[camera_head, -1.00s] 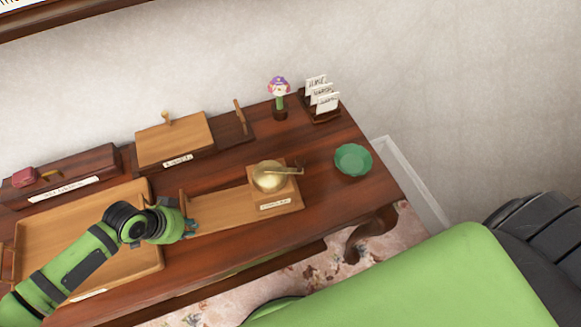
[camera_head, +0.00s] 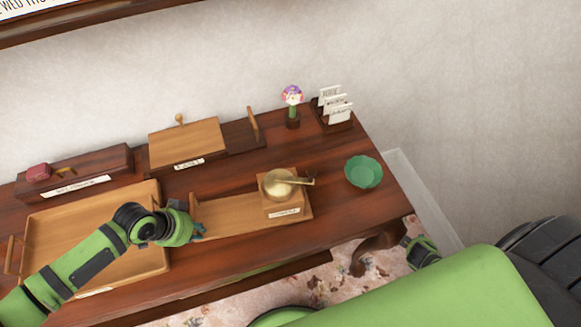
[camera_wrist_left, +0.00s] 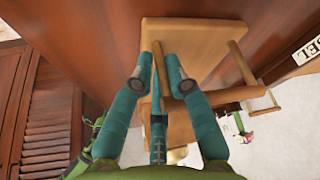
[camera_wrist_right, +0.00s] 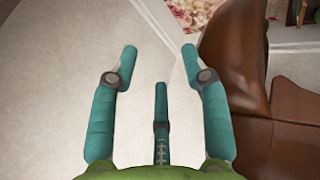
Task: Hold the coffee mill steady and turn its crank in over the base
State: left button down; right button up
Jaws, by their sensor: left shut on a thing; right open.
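The coffee mill is a wooden box (camera_head: 284,207) with a brass dome (camera_head: 276,186) on a long wooden board (camera_head: 238,222). Its crank (camera_head: 303,181) points right, its end reaching past the box's right side. My left gripper (camera_head: 200,231) is shut at the board's front left end, left of the mill. In the left wrist view its fingers (camera_wrist_left: 163,68) close on a wooden part of the board; the exact contact is partly hidden. My right gripper (camera_wrist_right: 160,50) is open and empty, right of the table; in the head view only a small part shows beyond the table edge.
A green bowl (camera_head: 363,172) stands right of the mill. Behind are a flower figure (camera_head: 292,103), a card holder (camera_head: 334,110) and a wooden box (camera_head: 186,143). A tray (camera_head: 150,190) lies left. A brown table leg (camera_wrist_right: 235,60) stands close right of my right gripper.

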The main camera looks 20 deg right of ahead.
jog(key=w+d+r+t+h, duration=0.1)
jog(key=w+d+r, duration=0.2)
jog(key=w+r, duration=0.35)
jog(key=w+d+r+t+h, duration=0.1)
jog(key=w+d+r+h, duration=0.15)
jog(key=w+r, duration=0.35)
jog(key=w+a+r+n+y, duration=0.2)
jog(key=w+a+r+n, duration=0.2)
jog(key=w+a+r, duration=0.25)
jog(key=w+a+r+n+t+y, duration=0.25)
jog(key=w+a+r+n, duration=0.35)
jog(key=a, duration=0.3)
jog(key=n+g+y, duration=0.3)
jog(key=n+y, duration=0.2)
jog(key=n, duration=2.2)
send_near(311, 170)
jog(key=x, duration=1)
jog(key=shift+w+f, duration=0.2)
jog(key=shift+f, duration=0.15)
